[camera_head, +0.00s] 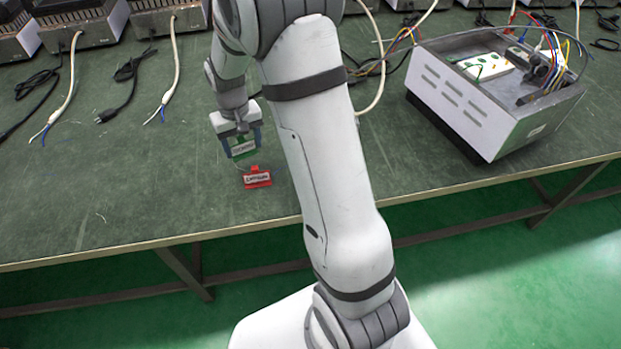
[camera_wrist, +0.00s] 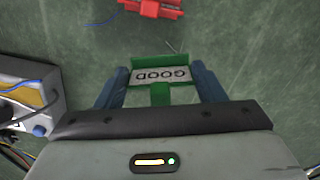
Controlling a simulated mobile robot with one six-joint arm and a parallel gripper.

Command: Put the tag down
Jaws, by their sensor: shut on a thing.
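In the head view the green tag (camera_head: 243,148) hangs at my gripper (camera_head: 242,142), low over the green table (camera_head: 120,200). I cannot tell whether the tag touches the table. A red tag with a white label (camera_head: 257,178) lies on the table just in front of it, apart from my gripper. The red tag also shows at the top of the wrist view (camera_wrist: 150,8).
An open metal box with wires (camera_head: 500,95) stands at the right of the table. White and black cables (camera_head: 170,85) lie at the back left, before several grey units (camera_head: 80,22). The table's front edge (camera_head: 100,257) is near. The left front is clear.

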